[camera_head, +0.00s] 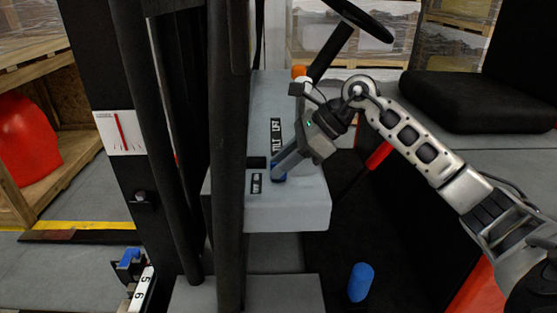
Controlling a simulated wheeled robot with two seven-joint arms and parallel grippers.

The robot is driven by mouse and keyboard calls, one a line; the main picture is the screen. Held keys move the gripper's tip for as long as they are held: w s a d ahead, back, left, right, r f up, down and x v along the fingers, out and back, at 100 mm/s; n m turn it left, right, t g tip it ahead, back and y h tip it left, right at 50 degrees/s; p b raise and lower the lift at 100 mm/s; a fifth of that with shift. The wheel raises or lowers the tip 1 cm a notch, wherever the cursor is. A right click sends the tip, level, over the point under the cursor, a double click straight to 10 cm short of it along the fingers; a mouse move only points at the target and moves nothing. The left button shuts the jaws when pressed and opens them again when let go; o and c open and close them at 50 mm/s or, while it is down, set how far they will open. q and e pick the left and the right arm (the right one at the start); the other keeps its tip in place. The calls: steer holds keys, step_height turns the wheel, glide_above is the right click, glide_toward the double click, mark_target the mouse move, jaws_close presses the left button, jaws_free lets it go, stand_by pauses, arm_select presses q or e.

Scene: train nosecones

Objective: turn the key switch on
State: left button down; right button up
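My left gripper is not in view.
Dark mast bars (229,150) stand left of the console. A steering wheel (357,18) and an orange-topped lever (299,73) are behind my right gripper. A black seat (480,100) is at the right. A blue cylinder (360,282) stands on the floor below.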

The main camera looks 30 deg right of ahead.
steer(key=shift+w+a+f, duration=0.25)
steer(key=shift+a+f, duration=0.15)
steer(key=shift+f, duration=0.05)
jaws_close()
